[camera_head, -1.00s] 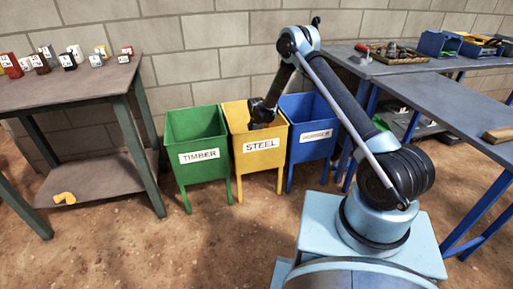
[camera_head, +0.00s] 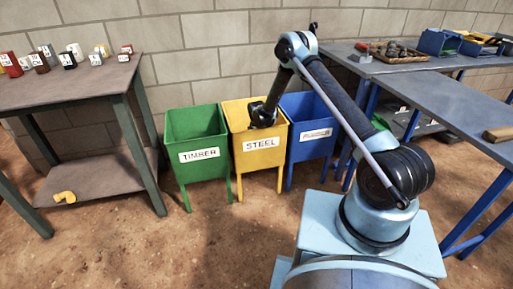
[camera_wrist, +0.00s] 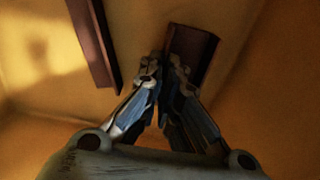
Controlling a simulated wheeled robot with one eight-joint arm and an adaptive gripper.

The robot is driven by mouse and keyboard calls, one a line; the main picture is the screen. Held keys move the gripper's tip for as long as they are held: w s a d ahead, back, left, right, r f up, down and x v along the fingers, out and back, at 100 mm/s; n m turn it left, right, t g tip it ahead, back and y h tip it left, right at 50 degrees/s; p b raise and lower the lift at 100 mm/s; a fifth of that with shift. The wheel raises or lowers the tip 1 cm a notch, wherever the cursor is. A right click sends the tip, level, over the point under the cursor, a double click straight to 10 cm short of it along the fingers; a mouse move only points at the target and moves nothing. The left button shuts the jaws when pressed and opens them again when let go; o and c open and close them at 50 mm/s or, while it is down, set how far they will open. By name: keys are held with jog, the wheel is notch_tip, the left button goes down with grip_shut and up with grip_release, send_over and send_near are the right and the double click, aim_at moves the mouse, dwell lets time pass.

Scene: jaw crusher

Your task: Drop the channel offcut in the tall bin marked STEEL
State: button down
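The tall yellow bin marked STEEL (camera_head: 260,160) stands between the green and blue bins. My gripper (camera_head: 263,115) reaches into its open top from above. In the wrist view, my gripper (camera_wrist: 165,65) points down into the yellow bin, its fingertips close together. A dark red-brown piece, seemingly the channel offcut (camera_wrist: 195,48), sits at the fingertips, and the fingers appear shut on its edge. The fingers hide part of it. A second dark red-brown piece (camera_wrist: 92,40) shows at the upper left inside the bin, apart from the fingers.
The green TIMBER bin (camera_head: 197,138) stands left, the blue bin (camera_head: 309,150) right. A table (camera_head: 85,88) with several small blocks is at the left, a yellow elbow piece (camera_head: 64,197) on its lower shelf. Benches (camera_head: 450,95) stand right. The block wall is behind.

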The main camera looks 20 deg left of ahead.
jog(key=c, duration=1.8)
grip_release()
jog(key=shift+r, duration=0.15)
